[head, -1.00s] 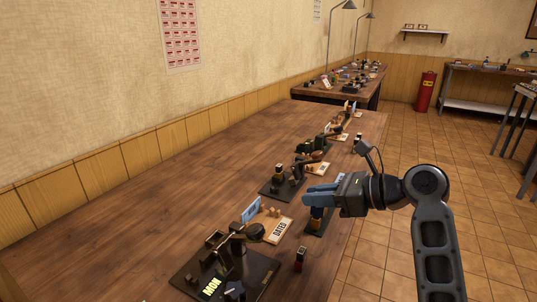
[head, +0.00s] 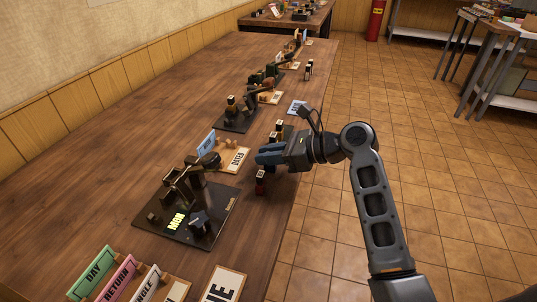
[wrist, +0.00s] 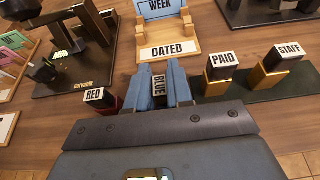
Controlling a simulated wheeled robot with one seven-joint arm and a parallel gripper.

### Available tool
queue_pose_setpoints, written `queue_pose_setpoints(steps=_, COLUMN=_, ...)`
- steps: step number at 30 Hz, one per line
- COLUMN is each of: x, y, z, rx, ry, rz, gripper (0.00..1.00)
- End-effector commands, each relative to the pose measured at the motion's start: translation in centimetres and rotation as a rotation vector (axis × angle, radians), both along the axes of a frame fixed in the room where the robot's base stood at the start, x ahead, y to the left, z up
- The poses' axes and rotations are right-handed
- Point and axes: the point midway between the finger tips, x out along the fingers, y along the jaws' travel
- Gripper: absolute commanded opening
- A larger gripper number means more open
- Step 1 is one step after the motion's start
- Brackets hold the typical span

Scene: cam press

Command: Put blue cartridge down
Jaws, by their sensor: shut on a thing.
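My gripper (head: 262,155) has blue fingers and is over the table's right side. In the wrist view (wrist: 158,88) it is shut on the blue cartridge (wrist: 158,85), a dark block whose white top reads BLUE. The cartridge is between the RED cartridge (wrist: 100,97) on the left and the PAID cartridge (wrist: 222,60) on the right. A dark strip (wrist: 255,84) lies under the PAID and STAFF (wrist: 289,50) cartridges. The held cartridge's lower end is hidden, so I cannot tell if it touches anything. In the head view the fingers hide it.
A wooden DATED holder (wrist: 188,48) with a blue WEEK card stands just beyond the fingers. A black press (head: 190,210) stands left of the RED cartridge (head: 261,184). Coloured cards (head: 95,270) stand at the near end. The table's left side (head: 110,140) is clear.

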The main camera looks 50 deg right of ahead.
Motion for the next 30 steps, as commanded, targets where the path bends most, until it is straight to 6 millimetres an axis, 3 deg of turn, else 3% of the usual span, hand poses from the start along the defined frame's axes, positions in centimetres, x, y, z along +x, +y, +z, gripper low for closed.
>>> queue_pose_setpoints(steps=3, x=0.0, y=0.0, z=0.0, rx=0.0, ry=0.0, rz=0.001, gripper=0.0)
queue_pose_setpoints(steps=4, x=0.0, y=0.0, z=0.0, rx=0.0, ry=0.0, rz=0.001, gripper=0.23)
queue_pose_setpoints(steps=12, x=0.0, y=0.0, z=0.0, rx=0.0, ry=0.0, rz=0.001, gripper=0.46)
queue_pose_setpoints(steps=22, x=-0.5, y=-0.2, z=0.3, rx=0.0, ry=0.0, rz=-0.001, gripper=0.46)
queue_pose_setpoints(steps=30, x=-4.7, y=-1.8, z=2.3, rx=0.0, ry=-0.001, rz=-0.002, gripper=0.46)
